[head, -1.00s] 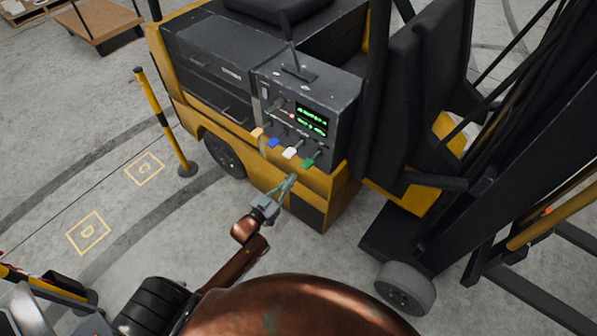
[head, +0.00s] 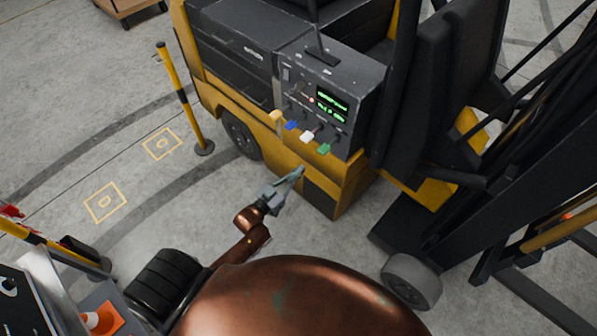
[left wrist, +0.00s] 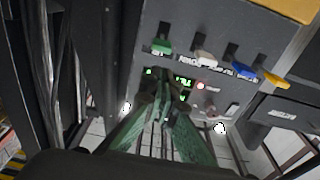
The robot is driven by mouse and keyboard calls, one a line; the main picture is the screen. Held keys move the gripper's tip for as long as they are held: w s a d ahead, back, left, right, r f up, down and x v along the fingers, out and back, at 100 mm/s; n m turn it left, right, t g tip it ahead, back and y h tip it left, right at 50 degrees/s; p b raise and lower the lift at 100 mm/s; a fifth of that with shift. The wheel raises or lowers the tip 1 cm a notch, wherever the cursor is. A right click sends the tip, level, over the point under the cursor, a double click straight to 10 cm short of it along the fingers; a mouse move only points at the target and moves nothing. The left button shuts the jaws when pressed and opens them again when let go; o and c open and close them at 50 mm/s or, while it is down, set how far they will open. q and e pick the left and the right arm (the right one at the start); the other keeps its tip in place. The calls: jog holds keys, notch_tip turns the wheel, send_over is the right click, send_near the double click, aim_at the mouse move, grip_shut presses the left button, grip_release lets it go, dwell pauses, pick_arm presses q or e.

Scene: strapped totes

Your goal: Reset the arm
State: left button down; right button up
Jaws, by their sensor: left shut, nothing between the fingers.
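My left gripper (head: 296,174) is shut and empty in the head view. It is in front of the yellow side of the forklift (head: 352,178), below the control panel (head: 318,100). In the left wrist view its green fingers (left wrist: 166,105) are together and cover part of the panel's green display. The panel carries a green lever (head: 323,149), a white lever (head: 307,137), a blue lever (head: 291,125) and a yellow lever (head: 275,116). The fingers look apart from the levers. My right gripper is not in view.
A yellow-black post (head: 182,98) stands left of the forklift. An orange cone (head: 104,319) is at the lower left. The forklift's dark mast (head: 530,130) fills the right side. Floor with yellow squares (head: 105,202) is open at the left.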

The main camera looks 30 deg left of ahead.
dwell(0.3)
pick_arm(q)
jog(key=s+a+f+g+y, duration=0.1)
jog(key=s+a+f+g, duration=0.3)
jog(key=f, duration=0.7)
jog(key=s+d+f+n+g+y, duration=0.15)
jog(key=s+f, duration=0.45)
jog(key=f, duration=0.6)
jog(key=s+a+f+g+y, duration=0.1)
jog(key=s+a+f+g, duration=0.3)
jog(key=f, duration=0.7)
jog(key=s+d+f+g, duration=0.1)
jog(key=s+f, duration=0.5)
jog(key=s, duration=0.6)
jog(key=s+d+f+g+y, duration=0.1)
jog(key=s+f+g, duration=0.3)
jog(key=s+f, duration=0.3)
jog(key=s+d+f+g, duration=0.1)
jog(key=s+f+g, duration=0.2)
jog(key=s, duration=1.5)
notch_tip(320, 180, down, 4)
jog(key=shift+d+r, duration=0.1)
jog(key=shift+d, duration=0.15)
